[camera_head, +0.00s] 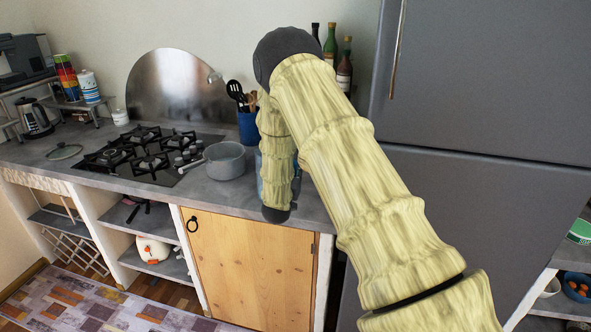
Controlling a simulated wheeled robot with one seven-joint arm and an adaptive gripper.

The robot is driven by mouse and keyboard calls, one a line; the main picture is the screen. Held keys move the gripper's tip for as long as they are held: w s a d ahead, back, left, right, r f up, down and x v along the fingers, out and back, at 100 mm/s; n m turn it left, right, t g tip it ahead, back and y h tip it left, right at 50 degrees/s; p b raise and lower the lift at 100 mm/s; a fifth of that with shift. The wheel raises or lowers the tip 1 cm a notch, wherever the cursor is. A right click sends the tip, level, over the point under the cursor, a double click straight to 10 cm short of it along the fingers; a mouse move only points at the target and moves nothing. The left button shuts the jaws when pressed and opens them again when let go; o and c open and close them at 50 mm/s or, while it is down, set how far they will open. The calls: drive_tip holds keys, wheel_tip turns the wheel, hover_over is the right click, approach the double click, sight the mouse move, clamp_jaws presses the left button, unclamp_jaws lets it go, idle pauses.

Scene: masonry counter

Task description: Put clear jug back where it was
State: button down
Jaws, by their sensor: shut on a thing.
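My arm, in pale ribbed covering, reaches over the counter from the lower right and bends down near the back wall. My gripper is not visible; the arm hides the spot where it would be. I cannot make out the clear jug for sure. A thin bluish sliver shows at the left edge of my arm, right of the grey pot, but I cannot tell what it is. The grey counter (215,197) runs along the wall, and the part of it behind my arm is hidden.
A grey saucepan (226,161) stands by the black gas hob (147,153). A blue utensil holder (247,128) is behind it. Bottles (344,72) stand at the back beside the tall grey fridge (480,110). A glass lid (64,151) lies at the left.

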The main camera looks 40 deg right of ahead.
drive_tip(key=shift+f, duration=0.15)
drive_tip(key=c, duration=1.5)
unclamp_jaws()
drive_tip(key=b+v, duration=0.4)
drive_tip(key=v, duration=0.8)
drive_tip(key=s+a+f+n+g+y, duration=0.1)
drive_tip(key=s+a+f+n+y, duration=0.2)
drive_tip(key=s+f, duration=0.45)
drive_tip(key=s+a+f+n+g+y, duration=0.15)
drive_tip(key=s+a+f+y, duration=0.35)
drive_tip(key=f, duration=0.6)
drive_tip(key=s+a+f+n+g+y, duration=0.1)
drive_tip(key=s+a+f+n+g, duration=0.1)
drive_tip(key=s+a+f, duration=0.5)
drive_tip(key=s+a+f+n+g+y, duration=0.1)
drive_tip(key=s+a+f+g, duration=0.1)
drive_tip(key=s, duration=0.6)
drive_tip(key=s+a+f+n+g+y, duration=0.1)
drive_tip(key=s+a+f+g+y, duration=0.1)
drive_tip(key=s+f, duration=0.3)
drive_tip(key=s+a+f+n+g+y, duration=0.1)
drive_tip(key=s+a+f+g, duration=0.2)
drive_tip(key=s, duration=1)
drive_tip(key=shift+a+f+y, duration=0.4)
drive_tip(key=shift+a, duration=0.25)
